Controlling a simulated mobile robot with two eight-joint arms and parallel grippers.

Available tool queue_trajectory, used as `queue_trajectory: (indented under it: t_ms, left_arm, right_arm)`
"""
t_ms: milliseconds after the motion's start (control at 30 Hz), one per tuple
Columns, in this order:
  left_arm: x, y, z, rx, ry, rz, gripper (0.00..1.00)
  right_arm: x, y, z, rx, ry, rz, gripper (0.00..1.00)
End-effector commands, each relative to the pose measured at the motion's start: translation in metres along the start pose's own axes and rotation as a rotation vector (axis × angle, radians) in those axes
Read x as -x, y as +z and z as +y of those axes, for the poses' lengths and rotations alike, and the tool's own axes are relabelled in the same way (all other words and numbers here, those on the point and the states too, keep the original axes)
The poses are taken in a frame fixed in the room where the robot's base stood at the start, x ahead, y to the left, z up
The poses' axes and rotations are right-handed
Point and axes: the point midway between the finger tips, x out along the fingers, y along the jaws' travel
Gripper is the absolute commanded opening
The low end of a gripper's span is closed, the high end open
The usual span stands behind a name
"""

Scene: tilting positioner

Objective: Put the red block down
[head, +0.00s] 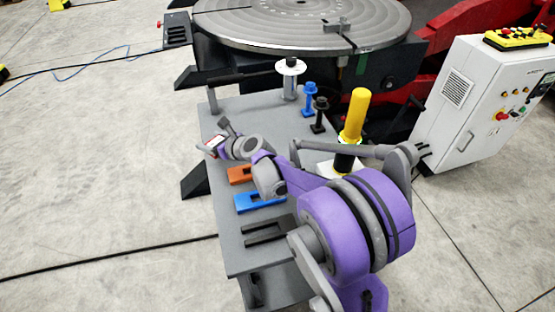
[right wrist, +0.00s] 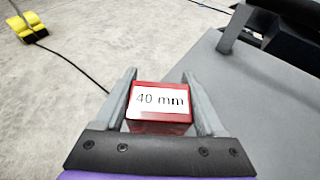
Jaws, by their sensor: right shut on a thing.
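The red block (right wrist: 160,122) carries a white label reading "40 mm". My right gripper (right wrist: 159,103) is shut on it, one finger on each side, in the right wrist view. In the head view the right gripper (head: 213,147) is small, near the left edge of the grey table (head: 228,215), and the red block (head: 216,141) shows partly between its fingers. In the wrist view, floor shows behind the block and the table edge lies to its right. I cannot tell the block's height above the table. My left gripper is not in view.
Slotted orange (head: 238,175), blue (head: 249,203) and dark grey (head: 262,232) pieces lie on the table. A white-flanged post (head: 290,68), blue and black upright pieces and a yellow cylinder (head: 354,112) stand farther back. The round positioner plate (head: 290,22) and control cabinet (head: 470,120) lie beyond.

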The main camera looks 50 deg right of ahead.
Motion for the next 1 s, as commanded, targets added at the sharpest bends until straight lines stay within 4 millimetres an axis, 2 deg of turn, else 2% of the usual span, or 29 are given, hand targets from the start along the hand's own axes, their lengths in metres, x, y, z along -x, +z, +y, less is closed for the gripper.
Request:
queue_trajectory:
  t_ms: [33,200,400,533,800,1000]
  left_arm:
    - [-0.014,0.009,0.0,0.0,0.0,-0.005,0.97]
    - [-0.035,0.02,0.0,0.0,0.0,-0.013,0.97]
    - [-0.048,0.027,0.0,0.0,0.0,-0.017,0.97]
    - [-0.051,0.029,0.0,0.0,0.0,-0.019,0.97]
    - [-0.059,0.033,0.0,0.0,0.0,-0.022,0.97]
    - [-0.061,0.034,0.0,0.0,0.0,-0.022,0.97]
  right_arm:
    - [0.001,0.001,-0.024,-0.014,-0.033,0.0,0.0]
    - [0.016,0.025,-0.08,-0.045,-0.111,-0.005,0.0]
    - [0.031,0.042,-0.113,-0.063,-0.163,-0.009,0.0]
    - [0.032,0.04,-0.119,-0.067,-0.172,-0.01,0.0]
    - [0.015,-0.001,-0.12,-0.067,-0.173,-0.011,0.0]
    - [0.009,-0.013,-0.12,-0.067,-0.174,-0.011,0.0]
